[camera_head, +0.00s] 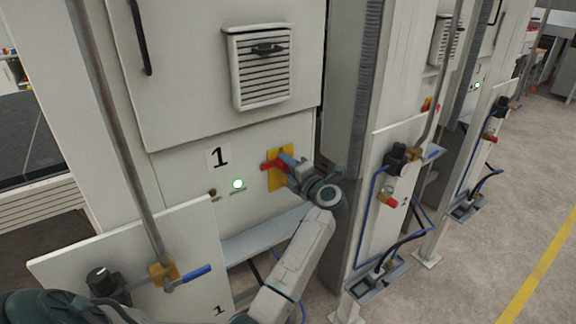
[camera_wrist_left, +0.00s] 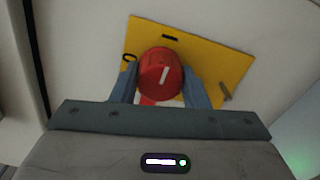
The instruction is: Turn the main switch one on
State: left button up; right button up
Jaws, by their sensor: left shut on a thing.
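The main switch one is a red rotary knob on a yellow plate (camera_head: 274,182), set on the white cabinet panel below and right of a "1" label (camera_head: 218,156). In the left wrist view the red knob (camera_wrist_left: 160,75) sits between my two blue fingers, with a white mark pointing nearly straight up and leaning slightly right. The yellow plate (camera_wrist_left: 205,50) has dark marks at its left, top and right. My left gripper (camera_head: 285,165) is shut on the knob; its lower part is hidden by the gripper. My right gripper is not in view.
A lit green lamp (camera_head: 238,184) is left of the switch, beside a small dark button (camera_head: 213,193). A lower panel with a blue-handled valve (camera_head: 190,273) stands at front left. Similar stations with valves and cables (camera_head: 392,200) stand right. The floor at right is clear.

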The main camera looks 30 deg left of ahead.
pick_arm(q)
jog(key=o, duration=1)
jog(key=b+v, duration=0.5)
jog(key=v, duration=0.5)
jog(key=shift+s+d+f, duration=0.1)
jog(key=shift+s+d, duration=0.05)
jog(key=shift+d, duration=0.2)
